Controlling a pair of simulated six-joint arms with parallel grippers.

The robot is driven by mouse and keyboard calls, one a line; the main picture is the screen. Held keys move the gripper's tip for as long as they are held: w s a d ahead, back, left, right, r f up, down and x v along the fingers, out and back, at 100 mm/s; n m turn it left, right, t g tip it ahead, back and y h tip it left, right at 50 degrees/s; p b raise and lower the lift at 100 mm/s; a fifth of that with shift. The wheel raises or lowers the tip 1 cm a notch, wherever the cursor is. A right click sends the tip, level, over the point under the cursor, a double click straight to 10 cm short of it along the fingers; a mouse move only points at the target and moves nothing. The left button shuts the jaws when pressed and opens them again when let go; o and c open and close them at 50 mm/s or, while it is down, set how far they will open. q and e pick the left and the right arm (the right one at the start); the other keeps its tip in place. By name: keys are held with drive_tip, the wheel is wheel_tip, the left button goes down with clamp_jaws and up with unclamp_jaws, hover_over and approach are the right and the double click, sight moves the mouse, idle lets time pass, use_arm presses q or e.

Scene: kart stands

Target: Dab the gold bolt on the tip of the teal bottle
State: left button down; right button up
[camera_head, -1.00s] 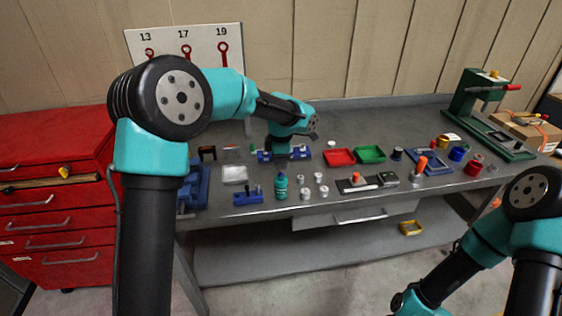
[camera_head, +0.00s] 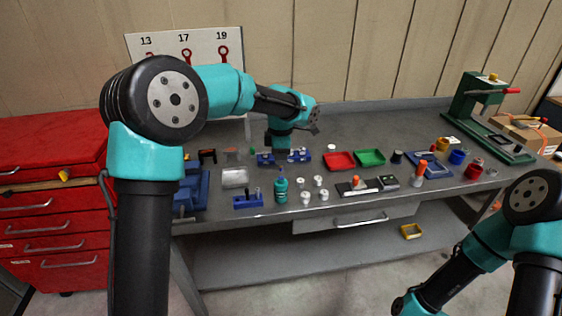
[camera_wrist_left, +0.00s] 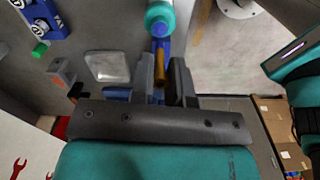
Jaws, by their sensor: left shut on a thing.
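The teal bottle (camera_head: 281,190) stands upright near the front edge of the bench. In the left wrist view a teal round part (camera_wrist_left: 160,18), apparently the bottle, shows just beyond the fingertips. My left gripper (camera_wrist_left: 165,80) is shut on the gold bolt (camera_wrist_left: 160,66), which shows between its dark fingers and points toward the bottle. I cannot tell whether bolt and bottle touch. In the head view my left gripper (camera_head: 281,149) is over the bench behind the bottle, its fingers too small to make out. The right fingertips are not in view.
A small blue stand (camera_head: 248,201) is left of the bottle, and a silver tray (camera_head: 235,178) lies behind it. Several small metal parts stand right of the bottle. A blue fixture (camera_head: 266,159), red tray (camera_head: 340,161) and green tray (camera_head: 370,157) are farther back.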

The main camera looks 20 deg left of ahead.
use_arm(q)
drive_tip(key=shift+r, duration=1.9)
drive_tip(key=shift+f, duration=0.1)
drive_tip(key=s+d+f+m, duration=0.2)
drive_tip(key=d+f+m, duration=0.3)
drive_tip(key=m, duration=0.7)
drive_tip(key=s+d+f+m, duration=0.3)
drive_tip(key=d+f+m, duration=0.3)
drive_tip(key=f+m, duration=0.3)
drive_tip(key=shift+d+f+m, duration=0.3)
drive_tip(key=shift+f+m, duration=0.05)
drive_tip(key=shift+m, duration=1.45)
